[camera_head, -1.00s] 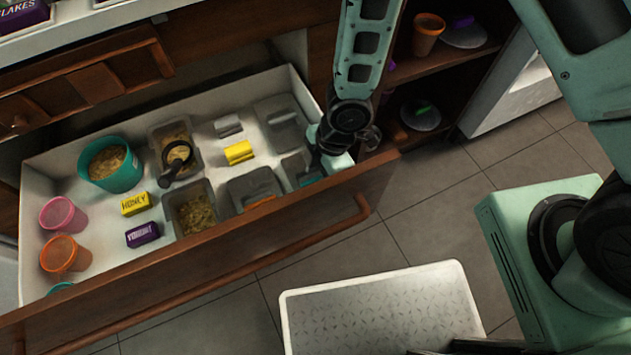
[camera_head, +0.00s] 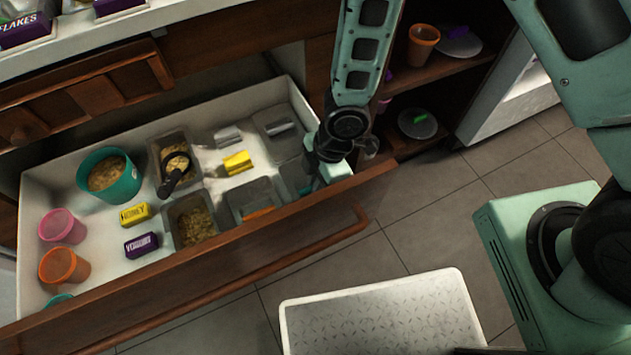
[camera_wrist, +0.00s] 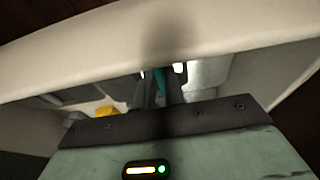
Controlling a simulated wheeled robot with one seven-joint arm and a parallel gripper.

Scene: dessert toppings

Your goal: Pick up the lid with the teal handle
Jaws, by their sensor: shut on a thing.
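My gripper (camera_head: 328,170) reaches down into the right end of the open drawer (camera_head: 130,290). In the wrist view its fingers (camera_wrist: 163,80) are close together on a narrow teal piece (camera_wrist: 160,82), which looks like the teal handle of the lid. In the head view the gripper and the drawer front cover most of that lid, so its plate cannot be made out clearly. I cannot tell whether the lid is resting or raised.
The drawer's front wall is close to my gripper. A shelf (camera_head: 440,75) with lids stands at the right.

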